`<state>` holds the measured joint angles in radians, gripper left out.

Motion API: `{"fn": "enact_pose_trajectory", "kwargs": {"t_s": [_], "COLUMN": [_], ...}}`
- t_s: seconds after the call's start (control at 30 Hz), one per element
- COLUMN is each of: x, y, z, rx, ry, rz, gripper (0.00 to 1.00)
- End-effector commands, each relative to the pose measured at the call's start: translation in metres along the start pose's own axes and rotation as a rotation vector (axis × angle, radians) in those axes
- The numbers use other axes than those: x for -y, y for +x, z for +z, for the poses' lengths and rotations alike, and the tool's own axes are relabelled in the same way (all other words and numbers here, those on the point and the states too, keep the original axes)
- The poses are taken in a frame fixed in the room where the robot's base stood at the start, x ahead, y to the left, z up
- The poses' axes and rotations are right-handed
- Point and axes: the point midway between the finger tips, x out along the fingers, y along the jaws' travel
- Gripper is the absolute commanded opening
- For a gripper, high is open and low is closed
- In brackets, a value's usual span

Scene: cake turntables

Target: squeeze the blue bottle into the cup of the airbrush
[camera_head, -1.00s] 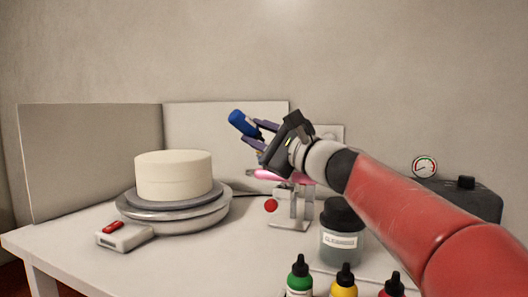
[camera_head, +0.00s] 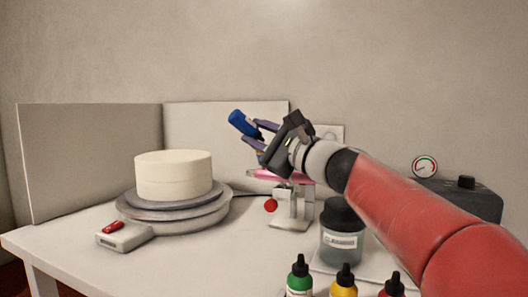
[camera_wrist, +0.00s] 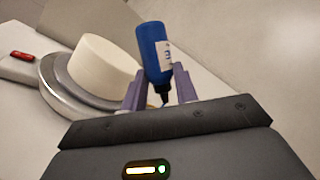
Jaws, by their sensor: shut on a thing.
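The blue bottle (camera_head: 241,122) is held between the fingers of my gripper (camera_head: 258,134), tilted with its base up and to the left. In the wrist view the blue bottle (camera_wrist: 153,50) sits between the two purple fingers of my gripper (camera_wrist: 160,92), its dark tip pointing down toward the palm. The pink airbrush (camera_head: 274,175) rests on a metal stand (camera_head: 293,222), just below my gripper. The airbrush cup is not clearly visible; my gripper hides that part.
A white cake (camera_head: 173,175) stands on a grey turntable (camera_head: 180,222) at left, with a red-switched box (camera_head: 124,237) in front. A cleaner jar (camera_head: 342,248), green (camera_head: 300,280), yellow (camera_head: 344,284) and red (camera_head: 392,288) bottles, and a gauged compressor (camera_head: 465,200) stand at right.

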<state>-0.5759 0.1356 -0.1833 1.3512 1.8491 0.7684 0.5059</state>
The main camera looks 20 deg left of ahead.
Motion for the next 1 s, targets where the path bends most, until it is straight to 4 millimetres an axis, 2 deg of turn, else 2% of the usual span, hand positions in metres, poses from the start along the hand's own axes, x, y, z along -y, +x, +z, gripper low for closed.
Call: {"fn": "enact_pose_trajectory", "kwargs": {"t_s": [0.03, 0.1, 0.8, 1.0], "x": [0.0001, 0.0001, -0.0003, 0.0020], "y": [0.0000, 0.0000, -0.0011, 0.0011], "z": [0.0002, 0.0002, -0.0018, 0.0024], "rx": [0.000, 0.000, -0.001, 0.000], "ry": [0.000, 0.000, -0.005, -0.108], "rz": [0.000, 0.000, 0.000, 0.045], "gripper": [0.27, 0.19, 0.19, 0.19]}}
